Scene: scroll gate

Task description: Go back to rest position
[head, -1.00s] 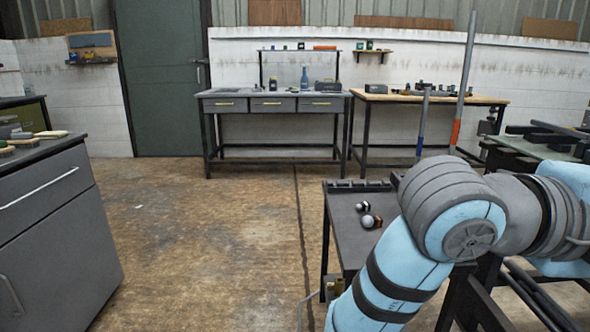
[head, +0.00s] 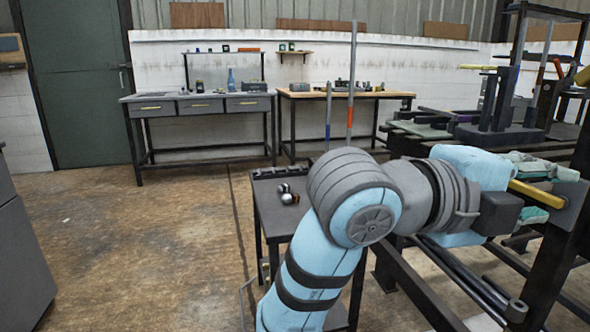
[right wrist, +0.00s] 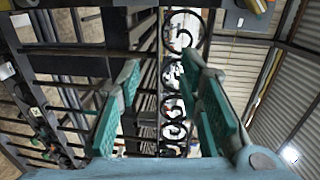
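My right arm rises from the bottom middle of the head view and reaches right. My right gripper (head: 545,186) is at the right, with teal finger pads, partly overlapped by a yellow bar and dark frame parts. In the right wrist view, my right gripper (right wrist: 160,95) has its two fingers spread apart with nothing held between them. Black scroll ironwork (right wrist: 178,75) shows beyond the gap between the fingers, apart from the pads. My left gripper is not in view.
A small dark table (head: 270,205) with small objects (head: 288,194) stands beside my right arm. A dark metal frame (head: 565,255) and a cluttered bench (head: 420,130) are close on the right. A grey drawer desk (head: 200,104) stands at the back. The floor (head: 140,225) at left is clear.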

